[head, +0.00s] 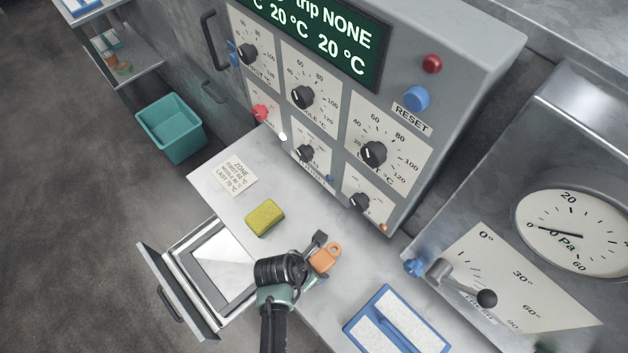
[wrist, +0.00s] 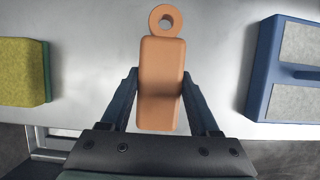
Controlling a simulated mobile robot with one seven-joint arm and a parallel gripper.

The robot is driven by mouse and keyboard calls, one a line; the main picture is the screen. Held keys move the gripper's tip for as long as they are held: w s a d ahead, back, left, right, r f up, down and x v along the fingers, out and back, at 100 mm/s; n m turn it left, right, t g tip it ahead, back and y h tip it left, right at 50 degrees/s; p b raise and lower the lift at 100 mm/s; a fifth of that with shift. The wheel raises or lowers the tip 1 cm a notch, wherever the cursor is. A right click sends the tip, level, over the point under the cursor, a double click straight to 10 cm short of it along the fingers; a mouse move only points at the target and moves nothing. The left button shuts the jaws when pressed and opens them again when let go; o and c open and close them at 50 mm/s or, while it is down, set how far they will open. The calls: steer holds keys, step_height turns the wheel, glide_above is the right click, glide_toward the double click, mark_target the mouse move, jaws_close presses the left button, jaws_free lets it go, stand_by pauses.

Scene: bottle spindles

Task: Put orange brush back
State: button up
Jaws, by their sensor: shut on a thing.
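The orange brush (head: 325,257) is between the fingers of my gripper (head: 310,262), near the front of the grey worktop. In the wrist view the brush (wrist: 161,85) is an orange block with a ring at its far end, and my gripper's (wrist: 161,110) two dark fingers are shut on its sides. The ring points away from my wrist. The underside of the brush is hidden, so I cannot tell whether it touches the worktop. A blue tray (head: 397,322) with light grey pads lies to the right of my gripper; it also shows in the wrist view (wrist: 262,75).
A yellow-green sponge (head: 264,218) lies left of my gripper. An open drawer (head: 160,262) juts out below the worktop. A control panel (head: 330,125) with several dials stands behind. A lever (head: 462,283) and pressure gauge (head: 572,232) are at right. A teal bin (head: 172,130) stands on the floor.

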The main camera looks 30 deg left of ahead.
steer(key=shift+f, duration=0.15)
steer(key=o, duration=1.4)
steer(key=shift+o, duration=0.2)
steer(key=v, duration=1.2)
steer(key=shift+r+p, duration=0.25)
steer(key=shift+p, duration=0.2)
steer(key=shift+w, duration=0.15)
